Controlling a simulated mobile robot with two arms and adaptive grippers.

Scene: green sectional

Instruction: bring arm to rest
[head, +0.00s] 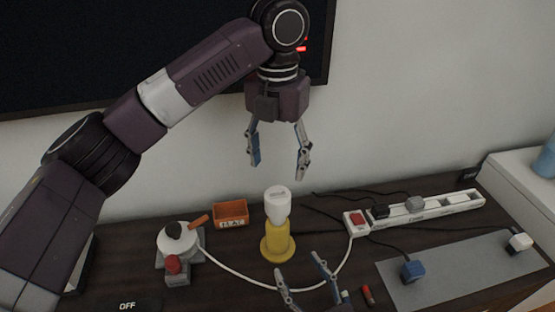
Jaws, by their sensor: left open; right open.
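My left arm comes in from the left and reaches across the upper picture. Its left gripper (278,170) points down, open and empty, above a white-topped yellow stand (277,245) on the dark table. There is a clear gap between its fingertips and the white top. My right gripper (299,267) shows only as two spread fingers at the bottom edge, in front of the yellow stand. It is open, with nothing seen between the fingers. The rest of the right arm is out of view.
A white power strip (425,210) with plugs and a red switch lies at the back right. An orange box (231,213) stands left. A dark screen (120,45) hangs behind my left arm.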

